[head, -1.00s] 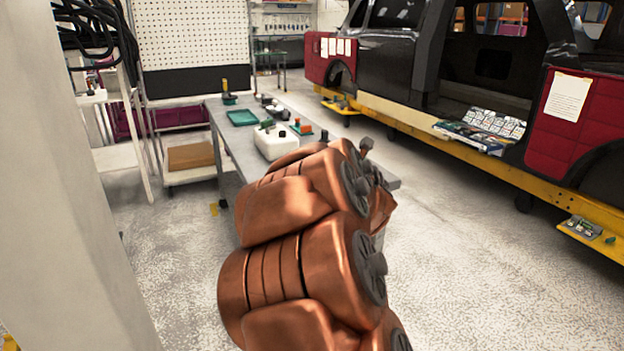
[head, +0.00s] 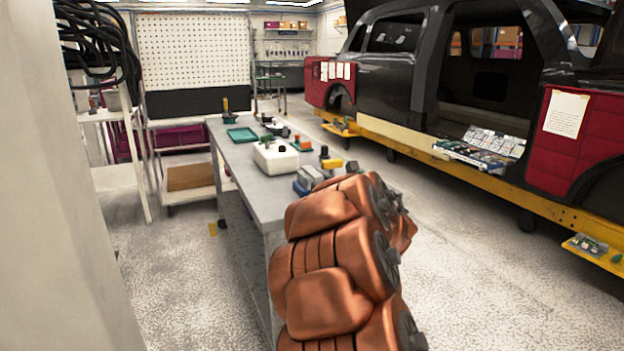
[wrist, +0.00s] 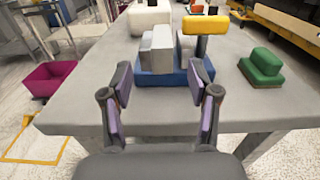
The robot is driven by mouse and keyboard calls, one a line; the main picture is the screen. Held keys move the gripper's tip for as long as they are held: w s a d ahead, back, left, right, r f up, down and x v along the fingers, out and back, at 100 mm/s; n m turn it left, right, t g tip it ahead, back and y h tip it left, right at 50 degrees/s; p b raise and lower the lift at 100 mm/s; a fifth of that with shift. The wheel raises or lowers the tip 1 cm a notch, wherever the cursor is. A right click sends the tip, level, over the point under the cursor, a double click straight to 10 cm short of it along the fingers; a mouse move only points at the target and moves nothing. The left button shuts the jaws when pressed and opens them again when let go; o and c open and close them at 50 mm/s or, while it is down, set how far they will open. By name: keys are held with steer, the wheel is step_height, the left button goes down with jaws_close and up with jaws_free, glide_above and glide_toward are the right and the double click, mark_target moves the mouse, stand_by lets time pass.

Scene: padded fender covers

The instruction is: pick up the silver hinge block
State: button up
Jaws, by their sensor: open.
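The silver hinge block (wrist: 161,48), a pale grey stepped block, sits upright on a blue base (wrist: 163,81) near the table's front edge in the wrist view. It also shows in the head view (head: 309,176), just beyond my copper-coloured arm. My gripper (wrist: 162,80) is open and empty, its two fingers spread left and right. In the wrist view the fingertips frame the blue base, with the block between and beyond them; I see no clear contact. The gripper is hidden behind my arm in the head view.
A yellow-topped piece on a dark stem (wrist: 205,25) stands close at the block's right. A green stepped block (wrist: 262,69) is farther right. The front table strip is clear.

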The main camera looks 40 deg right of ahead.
mark_target(319, 177)
steer(key=shift+x, duration=2.3)
steer(key=shift+s+d+r, duration=0.1)
steer(key=shift+r, duration=0.05)
jaws_close()
